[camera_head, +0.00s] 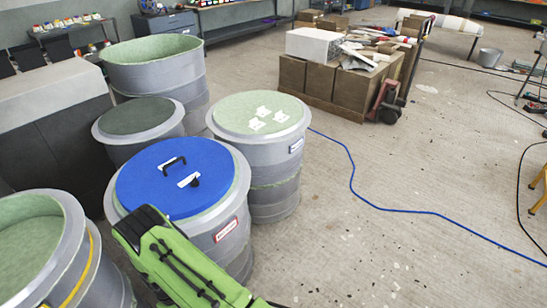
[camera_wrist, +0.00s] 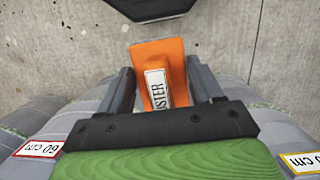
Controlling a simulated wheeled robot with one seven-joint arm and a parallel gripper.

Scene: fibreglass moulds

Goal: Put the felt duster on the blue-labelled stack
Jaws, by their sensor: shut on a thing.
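My gripper (camera_wrist: 162,85) is shut on the orange felt duster (camera_wrist: 174,55), which has a white label reading "DUSTER". In the wrist view the duster sits between the two grey fingers, with concrete floor behind it. The duster and fingers do not show in the head view, where my green arm reaches in at the bottom. The blue-labelled stack (camera_head: 273,190) is a grey mould stack with a pale green top (camera_head: 240,115) carrying several small white pieces. Its small label (camera_head: 296,146) faces right. My gripper is apart from that top.
A red-labelled stack (camera_head: 232,245) with a blue lid (camera_head: 150,170) and black handle stands between my arm and the blue-labelled stack. Other grey moulds stand left and behind. A blue hose (camera_head: 352,180) crosses the open floor at right. A loaded pallet (camera_head: 325,85) stands behind.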

